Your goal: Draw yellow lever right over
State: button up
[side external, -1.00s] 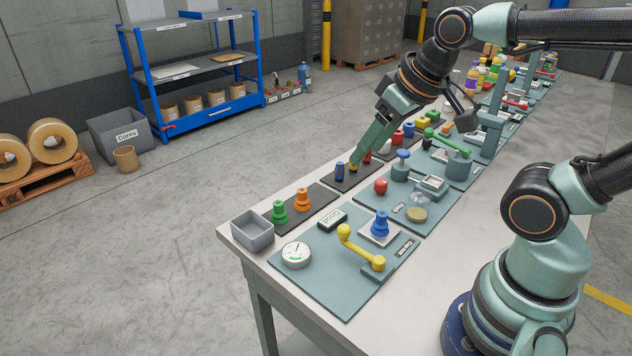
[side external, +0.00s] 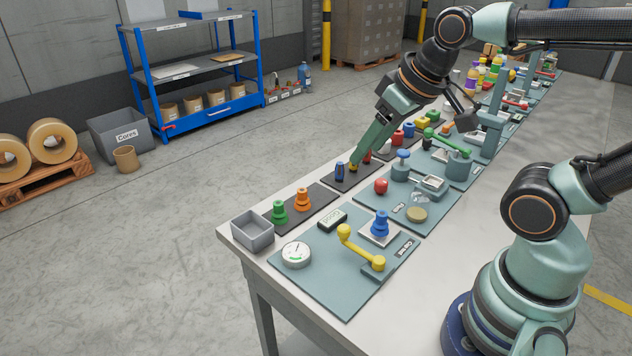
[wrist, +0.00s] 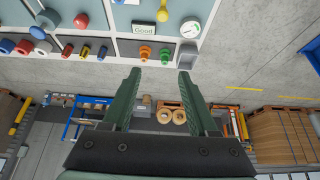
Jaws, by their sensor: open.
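The yellow lever (side external: 362,247) is a crank-like bar with a round knob at its upper left end and a pivot on a grey block at its lower right. It sits on the nearest grey-green panel (side external: 325,290). In the wrist view, its yellow knob (wrist: 163,13) shows at the top edge; the rest is out of frame. My gripper (side external: 360,158) is above the dark mat with small coloured pieces, farther along the bench and apart from the lever. In the wrist view, my gripper (wrist: 160,72) is open with nothing between its fingers.
A gauge (side external: 296,254), a "Good" block (side external: 332,219) and a blue knob (side external: 380,225) surround the lever. Green (side external: 279,212) and orange (side external: 302,200) pieces stand on a dark mat beside a grey bin (side external: 253,231). The bench's right side is clear.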

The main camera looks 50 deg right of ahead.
jog(key=shift+o, duration=0.4)
jog(key=shift+w, duration=0.1)
jog(key=m+g, duration=0.6)
jog(key=m, duration=0.3)
send_near(344, 227)
notch_tip(344, 227, down, 9)
jog(key=shift+f, duration=0.1)
grip_shut()
jog(key=shift+s, duration=0.2)
dwell(1.0)
